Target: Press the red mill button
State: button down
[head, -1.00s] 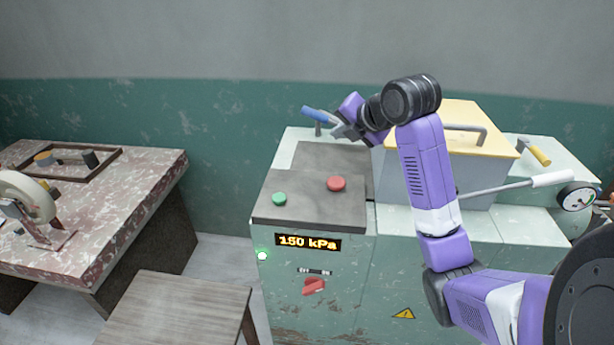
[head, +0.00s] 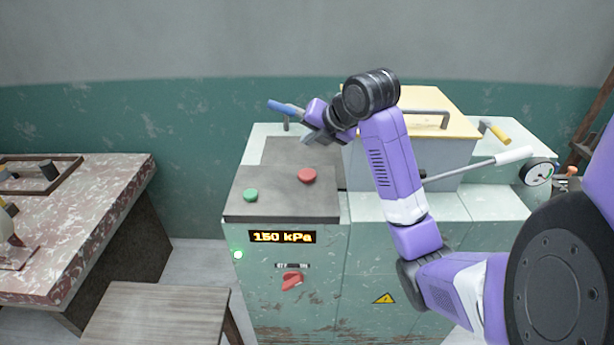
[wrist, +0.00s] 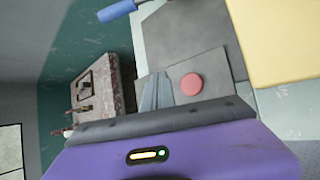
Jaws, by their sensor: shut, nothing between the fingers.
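The red button (head: 307,175) is a round cap on the dark top plate of the green machine. It also shows in the wrist view (wrist: 191,84), just right of my fingers. My gripper (head: 308,139) is shut and empty. In the head view its fingertips appear above the button in the picture, apart from it. In the wrist view my gripper (wrist: 157,92) shows its grey fingers together, left of the button. Nothing covers the button.
A green button (head: 250,195) sits left on the plate. Below are a lit display (head: 282,237) reading 150 kPa and a red rotary switch (head: 292,281). A blue-handled lever (head: 286,108) and a yellow-lidded box (head: 420,105) stand near my arm. A stool (head: 155,310) stands in front.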

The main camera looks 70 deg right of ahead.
aim_at(309, 176)
notch_tip(309, 176, down, 7)
jog(key=b, duration=0.5)
jog(key=shift+f, duration=0.2)
dwell(1.6)
jog(key=shift+f+b, duration=0.4)
jog(key=shift+b, duration=0.1)
jog(key=shift+f+b, duration=0.4)
dwell(0.6)
jog(key=shift+r+p, duration=0.55)
jog(key=shift+r, duration=0.3)
jog(key=shift+r, duration=0.1)
jog(key=shift+r+p, duration=1.75)
jog(key=shift+r, duration=0.7)
